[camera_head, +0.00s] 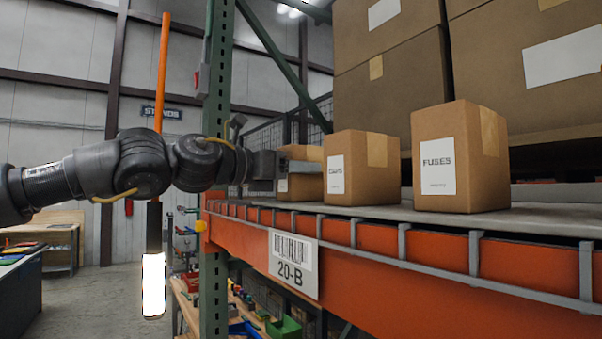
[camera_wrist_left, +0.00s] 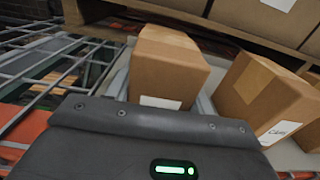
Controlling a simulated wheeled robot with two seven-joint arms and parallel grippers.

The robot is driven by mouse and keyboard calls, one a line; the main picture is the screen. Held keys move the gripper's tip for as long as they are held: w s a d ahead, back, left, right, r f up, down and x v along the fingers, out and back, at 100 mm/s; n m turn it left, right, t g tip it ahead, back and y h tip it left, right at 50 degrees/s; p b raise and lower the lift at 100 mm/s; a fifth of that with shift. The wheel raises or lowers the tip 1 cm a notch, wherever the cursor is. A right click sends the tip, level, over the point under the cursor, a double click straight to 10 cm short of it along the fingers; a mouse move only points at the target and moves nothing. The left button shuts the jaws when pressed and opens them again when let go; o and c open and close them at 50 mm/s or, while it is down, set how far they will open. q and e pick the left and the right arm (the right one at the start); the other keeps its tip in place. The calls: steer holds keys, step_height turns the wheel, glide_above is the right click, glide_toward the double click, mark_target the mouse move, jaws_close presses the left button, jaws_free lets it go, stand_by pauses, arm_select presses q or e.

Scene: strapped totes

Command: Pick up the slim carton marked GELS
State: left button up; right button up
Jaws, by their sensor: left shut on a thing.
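My left gripper (camera_head: 300,168) reaches in from the left at the shelf's edge and is shut on a brown carton (camera_head: 304,190). The gripper partly covers this carton and its white label, so I cannot read the marking. In the left wrist view the same carton (camera_wrist_left: 168,62) sits between the pale fingers, with its label low on the near face. It appears to be at shelf level; I cannot tell whether it touches the shelf. No readable GELS marking shows. My right gripper is not in view.
A second carton (camera_head: 372,170) with a hard-to-read label stands close to the right of the held one. A carton marked FUSES (camera_head: 460,160) stands farther right. Large boxes (camera_head: 390,75) rise behind. The orange shelf beam (camera_head: 380,255) carries a 20-B sign (camera_head: 293,266). A green upright (camera_head: 216,110) stands left.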

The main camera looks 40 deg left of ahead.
arm_select(q)
step_height(320, 180, up, 3)
steer(key=shift+f+b, duration=0.1)
steer(key=shift+b, duration=0.7)
steer(key=s+a+r+b, duration=0.2)
steer(key=s+a+r, duration=0.5)
steer(key=s+r, duration=0.3)
steer(key=shift+s, duration=1.05)
